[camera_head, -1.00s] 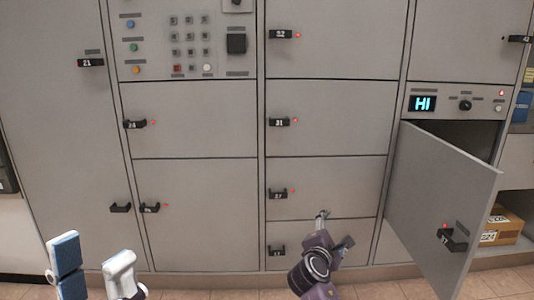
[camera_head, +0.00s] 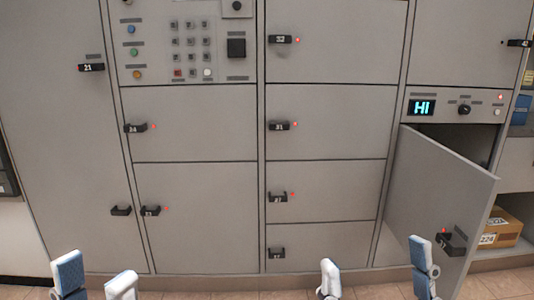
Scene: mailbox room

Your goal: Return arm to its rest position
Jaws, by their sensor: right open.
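My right gripper (camera_head: 376,270) is at the bottom right of the head view. Its white finger and blue-padded finger stand wide apart with nothing between them, so it is open. It appears in front of the lower lockers and the open locker door (camera_head: 430,195). My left gripper (camera_head: 95,277) is at the bottom left, with its blue-padded finger and white finger apart and nothing seen between them. Only the fingers of both grippers show; the palms and arms are below the frame.
The grey locker wall (camera_head: 195,125) fills the view, with black handles and a keypad (camera_head: 192,48). A cardboard box (camera_head: 502,230) sits on a shelf at far right.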

